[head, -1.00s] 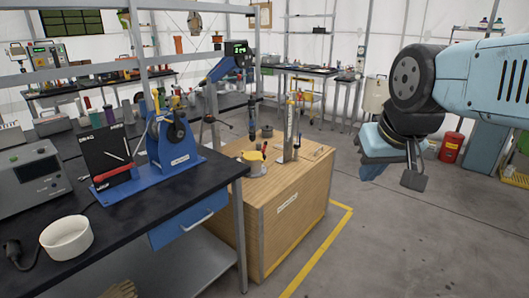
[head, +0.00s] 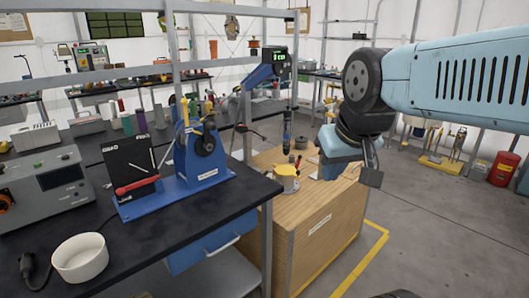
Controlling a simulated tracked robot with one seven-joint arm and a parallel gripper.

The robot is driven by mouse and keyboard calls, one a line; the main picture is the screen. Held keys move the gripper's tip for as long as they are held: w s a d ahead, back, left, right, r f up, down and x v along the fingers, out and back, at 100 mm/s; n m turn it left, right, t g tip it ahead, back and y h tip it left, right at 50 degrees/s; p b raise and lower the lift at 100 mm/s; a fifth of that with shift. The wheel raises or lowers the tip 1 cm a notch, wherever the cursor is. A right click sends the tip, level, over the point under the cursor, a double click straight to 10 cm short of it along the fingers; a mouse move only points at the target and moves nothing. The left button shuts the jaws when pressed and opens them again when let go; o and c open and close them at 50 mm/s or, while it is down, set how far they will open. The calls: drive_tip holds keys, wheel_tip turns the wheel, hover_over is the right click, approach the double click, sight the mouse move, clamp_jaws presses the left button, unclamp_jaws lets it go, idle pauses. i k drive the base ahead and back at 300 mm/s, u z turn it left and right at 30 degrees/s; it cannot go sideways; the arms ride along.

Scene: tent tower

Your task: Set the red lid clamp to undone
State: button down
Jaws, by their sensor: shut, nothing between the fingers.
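A small yellow and white pot (head: 286,180) stands on the wooden cabinet (head: 345,207) in the head view. A small dark red upright part (head: 297,161) shows at its rim; it may be the red lid clamp, but it is too small to read its position. Another red bar (head: 137,186) lies at the foot of a black panel on the blue stand. My gripper (head: 371,177) is at the right, in front of the cabinet's far right corner in the picture. It is shut and empty, apart from the pot and to its right.
The black bench (head: 170,240) at left holds a white bowl (head: 80,257), a grey instrument (head: 45,190) and the blue stand (head: 187,190). A drill-like tool (head: 287,130) hangs above the cabinet. Floor at right is open; a red canister (head: 503,169) stands farther back.

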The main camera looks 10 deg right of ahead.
sight(299, 161)
drive_tip(key=i, duration=1.3)
drive_tip(key=z, duration=0.5)
